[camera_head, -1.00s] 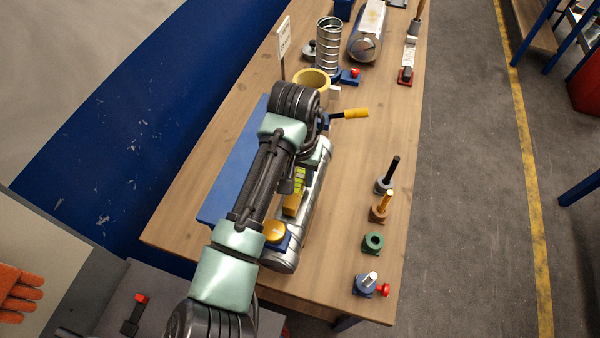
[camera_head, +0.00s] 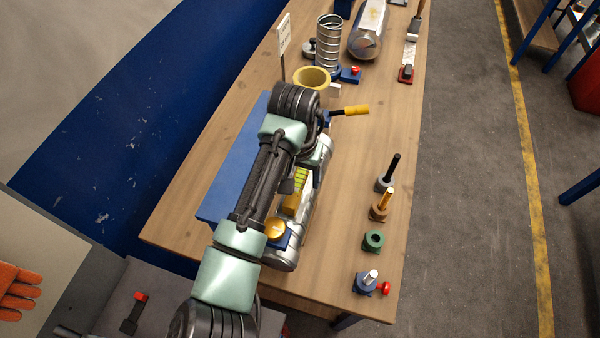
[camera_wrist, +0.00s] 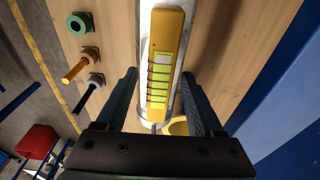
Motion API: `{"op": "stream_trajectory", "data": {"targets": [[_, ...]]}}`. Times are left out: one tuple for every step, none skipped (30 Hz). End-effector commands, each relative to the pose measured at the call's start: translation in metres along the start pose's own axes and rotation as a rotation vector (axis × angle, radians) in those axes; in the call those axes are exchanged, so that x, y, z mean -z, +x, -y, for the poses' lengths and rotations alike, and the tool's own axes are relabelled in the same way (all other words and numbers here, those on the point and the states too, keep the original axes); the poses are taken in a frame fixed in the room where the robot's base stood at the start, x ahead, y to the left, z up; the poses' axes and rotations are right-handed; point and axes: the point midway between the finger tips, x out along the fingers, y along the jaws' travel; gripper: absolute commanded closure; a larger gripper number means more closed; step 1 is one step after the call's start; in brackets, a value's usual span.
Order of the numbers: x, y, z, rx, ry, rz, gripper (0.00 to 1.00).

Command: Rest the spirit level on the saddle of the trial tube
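In the head view the level (camera_head: 291,203) and the silver tube (camera_head: 318,212) are partly hidden by my arm. My gripper (camera_wrist: 160,75) is open, with one finger on each side of the level's near half. I see no finger clamped on it. I cannot make out a separate saddle under the level.
Several small fittings, including a green one (camera_head: 373,241), line the table's right edge.

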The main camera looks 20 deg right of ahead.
Motion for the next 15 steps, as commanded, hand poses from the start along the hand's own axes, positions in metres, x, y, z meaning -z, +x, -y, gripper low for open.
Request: {"op": "stream_trajectory", "data": {"targets": [[0.0, 0.0, 0.0, 0.0, 0.0, 0.0, 0.31], [0.0, 0.0, 0.0, 0.0, 0.0, 0.0, 0.31], [0.0, 0.0, 0.0, 0.0, 0.0, 0.001, 0.31], [0.0, 0.0, 0.0, 0.0, 0.0, 0.001, 0.31], [0.0, 0.0, 0.0, 0.0, 0.0, 0.001, 0.31], [0.0, -0.001, 0.0, 0.0, 0.0, 0.0, 0.31], [0.0, -0.003, 0.0, 0.0, 0.001, 0.0, 0.31], [0.0, -0.005, 0.0, 0.0, 0.001, -0.001, 0.31], [0.001, -0.009, 0.0, 0.0, 0.001, -0.002, 0.31], [0.001, -0.012, 0.0, 0.0, 0.002, -0.002, 0.31], [0.001, -0.017, 0.0, 0.0, 0.002, -0.003, 0.31], [0.0, -0.024, 0.0, 0.0, 0.003, -0.003, 0.31], [0.001, -0.03, 0.0, 0.0, 0.003, -0.005, 0.31], [0.001, -0.037, 0.0, 0.001, 0.002, -0.005, 0.31], [0.001, -0.046, 0.0, 0.002, 0.002, -0.006, 0.31]]}}
